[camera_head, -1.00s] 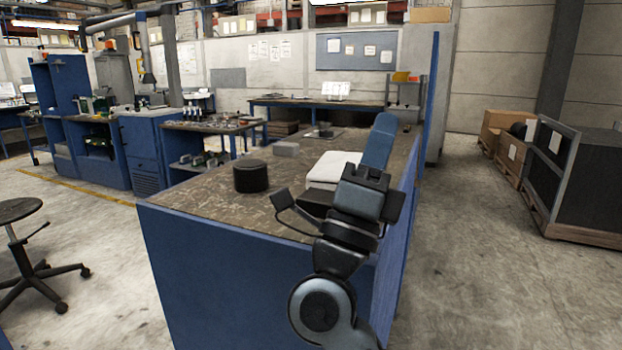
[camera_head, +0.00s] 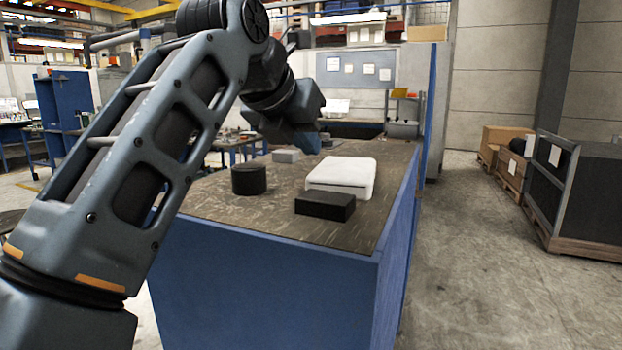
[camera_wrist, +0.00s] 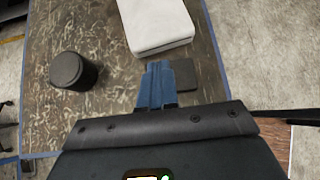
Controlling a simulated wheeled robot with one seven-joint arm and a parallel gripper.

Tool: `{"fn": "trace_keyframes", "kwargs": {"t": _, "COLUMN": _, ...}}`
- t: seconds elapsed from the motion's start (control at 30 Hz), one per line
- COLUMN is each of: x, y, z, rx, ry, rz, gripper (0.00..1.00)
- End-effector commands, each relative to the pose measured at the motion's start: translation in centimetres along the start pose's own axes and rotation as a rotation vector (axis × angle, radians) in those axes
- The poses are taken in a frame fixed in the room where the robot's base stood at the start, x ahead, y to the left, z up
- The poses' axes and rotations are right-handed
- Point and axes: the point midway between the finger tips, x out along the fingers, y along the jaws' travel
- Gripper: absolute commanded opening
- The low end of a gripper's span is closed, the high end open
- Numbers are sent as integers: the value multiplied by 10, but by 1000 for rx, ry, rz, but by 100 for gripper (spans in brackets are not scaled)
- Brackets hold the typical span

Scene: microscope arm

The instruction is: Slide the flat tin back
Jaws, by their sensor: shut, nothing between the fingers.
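A flat dark rectangular box (camera_head: 325,205), which looks like the flat tin, lies near the front edge of the bench in front of a white slab. In the wrist view the dark box (camera_wrist: 184,77) is partly hidden behind my fingers. My gripper (camera_head: 305,140) hangs above the bench, tilted downward, with its blue fingers shut and nothing between them. In the wrist view the shut fingers (camera_wrist: 158,72) overlap the box's left part, but I cannot tell their height over it.
The white slab (camera_head: 342,174) sits just behind the box. A round black tin (camera_head: 249,180) stands to its left, and a small grey block (camera_head: 286,155) lies farther back. The bench top (camera_head: 235,212) is bare at the front left; its right edge drops to open floor.

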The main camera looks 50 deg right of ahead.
Motion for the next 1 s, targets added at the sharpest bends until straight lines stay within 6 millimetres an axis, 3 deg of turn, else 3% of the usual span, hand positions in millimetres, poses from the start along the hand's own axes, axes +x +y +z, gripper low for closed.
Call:
{"fn": "trace_keyframes", "kwargs": {"t": 0.1, "x": -7, "y": 14, "z": -4, "rx": 20, "ry": 64, "rz": 72, "gripper": 0}}
{"fn": "trace_keyframes", "kwargs": {"t": 0.27, "x": -4, "y": 19, "z": -6, "rx": 25, "ry": 88, "rz": 99, "gripper": 0}}
{"fn": "trace_keyframes", "kwargs": {"t": 0.7, "x": 65, "y": 25, "z": -11, "rx": 26, "ry": 85, "rz": 94, "gripper": 0}}
{"fn": "trace_keyframes", "kwargs": {"t": 1.0, "x": 88, "y": 27, "z": -13, "rx": 26, "ry": 85, "rz": 96, "gripper": 0}}
